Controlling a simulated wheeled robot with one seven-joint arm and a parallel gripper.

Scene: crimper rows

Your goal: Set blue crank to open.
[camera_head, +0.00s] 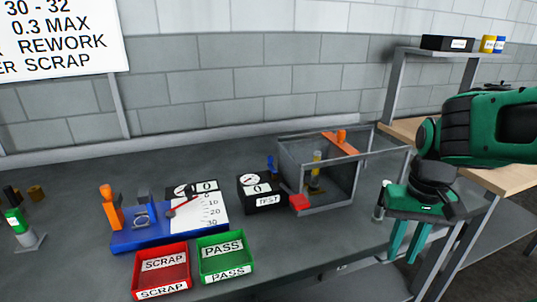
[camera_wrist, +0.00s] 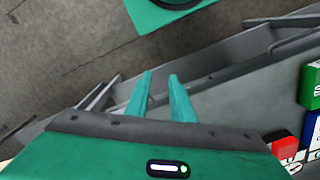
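A small blue handle (camera_head: 271,165), which looks like the blue crank, stands upright between the black TEST gauge box (camera_head: 262,200) and the clear-walled case (camera_head: 325,177). It is too small to tell its setting, and its lower part is partly hidden. My gripper (camera_head: 402,259) hangs fingers down beyond the bench's right front edge, right of the case and well away from the handle. In the wrist view my gripper (camera_wrist: 160,75) has its two green fingers apart with nothing between them. The blue handle is not visible there.
A blue fixture (camera_head: 135,240) with an orange lever stands at left. Red SCRAP (camera_head: 162,270) and green PASS (camera_head: 226,258) trays sit in front. The case has an orange-handled top bar (camera_head: 341,143) and a red block (camera_head: 299,202). A shelf frame (camera_head: 396,90) stands at right.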

